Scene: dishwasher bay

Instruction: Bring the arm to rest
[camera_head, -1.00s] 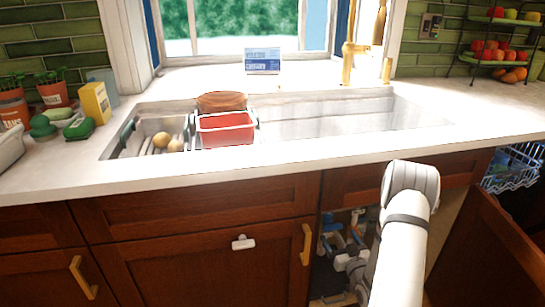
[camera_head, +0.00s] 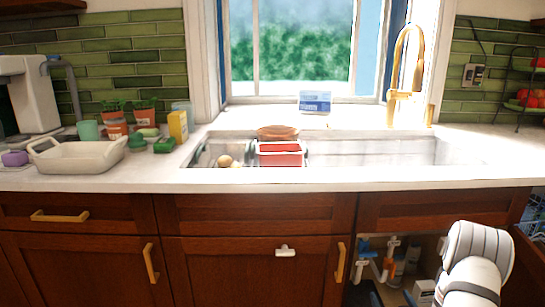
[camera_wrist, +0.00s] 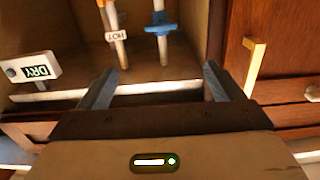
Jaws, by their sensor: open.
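My arm (camera_head: 478,262) shows at the lower right of the head view, in front of the cabinet under the sink. My gripper (camera_wrist: 160,85) shows in the wrist view with its two fingers well apart and nothing between them. It faces the inside of the open sink cabinet. In the head view my gripper is hidden.
A yellow handle (camera_wrist: 254,66) stands close at right. The sink (camera_head: 370,150) holds a red tub (camera_head: 281,154).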

